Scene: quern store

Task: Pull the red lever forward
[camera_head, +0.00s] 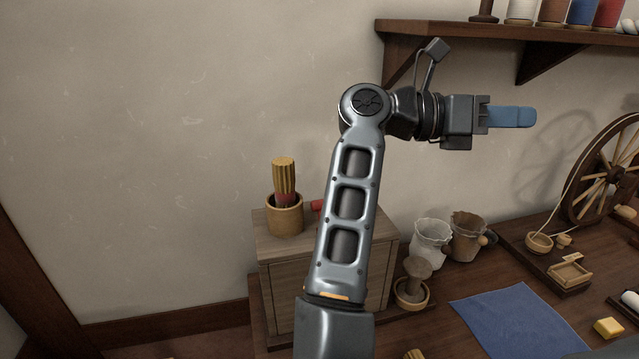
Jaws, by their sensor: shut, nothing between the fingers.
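A small red piece (317,206), likely the red lever, shows just left of my arm above the top of a wooden cabinet (277,248). My arm hides most of it, so I cannot tell its full shape or position. My gripper (530,117), with blue fingers, is held high at the upper right, in front of the wall and below the shelf. It is shut and empty, well apart from the red piece and pointing to the right.
A wooden cup (285,216) with a bundle of yellow sticks stands on the cabinet. White (430,243) and brown (467,238) pots, a spinning wheel (608,172) and a blue cloth (522,325) are on the table to the right. A shelf (500,33) with spools overhangs my gripper.

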